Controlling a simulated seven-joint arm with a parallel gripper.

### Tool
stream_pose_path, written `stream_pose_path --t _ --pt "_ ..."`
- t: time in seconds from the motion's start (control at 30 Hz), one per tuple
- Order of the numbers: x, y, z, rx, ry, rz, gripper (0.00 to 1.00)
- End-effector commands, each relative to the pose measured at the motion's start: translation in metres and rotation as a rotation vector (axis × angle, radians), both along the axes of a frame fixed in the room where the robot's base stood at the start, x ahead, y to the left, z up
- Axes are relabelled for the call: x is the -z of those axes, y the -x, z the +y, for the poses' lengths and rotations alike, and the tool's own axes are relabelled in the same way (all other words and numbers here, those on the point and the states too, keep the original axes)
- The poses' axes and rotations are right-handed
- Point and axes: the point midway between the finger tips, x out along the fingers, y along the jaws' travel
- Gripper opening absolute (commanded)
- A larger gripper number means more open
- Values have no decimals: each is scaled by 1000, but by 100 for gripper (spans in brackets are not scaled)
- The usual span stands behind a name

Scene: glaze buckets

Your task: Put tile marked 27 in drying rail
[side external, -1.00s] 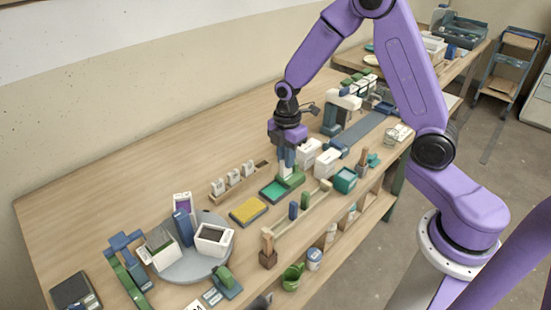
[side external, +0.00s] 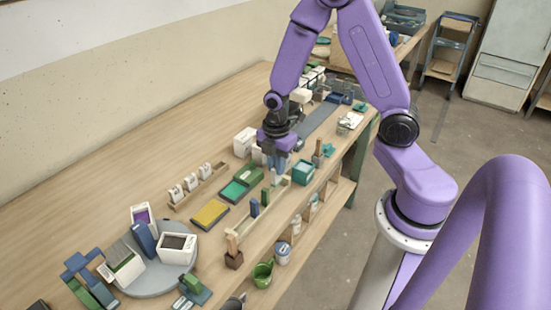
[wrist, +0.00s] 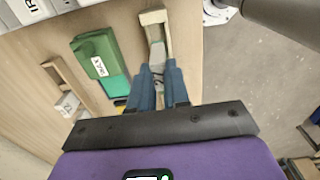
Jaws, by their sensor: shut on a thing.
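My gripper (side external: 277,163) points down over the far end of a long wooden rail (side external: 244,226) that holds a blue piece and a green piece. In the wrist view, the blue fingers (wrist: 158,85) are shut on a small pale tile (wrist: 157,57), mostly hidden between them; its mark cannot be read. The tile is at the rail's far end (wrist: 153,17); I cannot tell whether it touches the rail. A second wooden rail (side external: 211,180) to the left holds several white marked tiles (side external: 191,182), whose numbers are too small to read.
A green box (side external: 249,174), a teal pad (side external: 233,191) and a yellow pad (side external: 210,213) lie between the rails. A teal container (side external: 303,172) stands right of the gripper. A grey turntable (side external: 160,282) carries boxes at the front left. Open table lies behind the left rail.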

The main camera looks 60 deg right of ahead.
Motion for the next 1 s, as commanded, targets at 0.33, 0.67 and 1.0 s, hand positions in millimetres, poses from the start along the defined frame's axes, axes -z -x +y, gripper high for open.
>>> stream_pose_path --t 0.33,0.67,1.0 --pt "27 0 0 -1 0 2 0" --pt "39 0 0 0 0 0 0" --pt "40 0 0 0 0 -1 0"
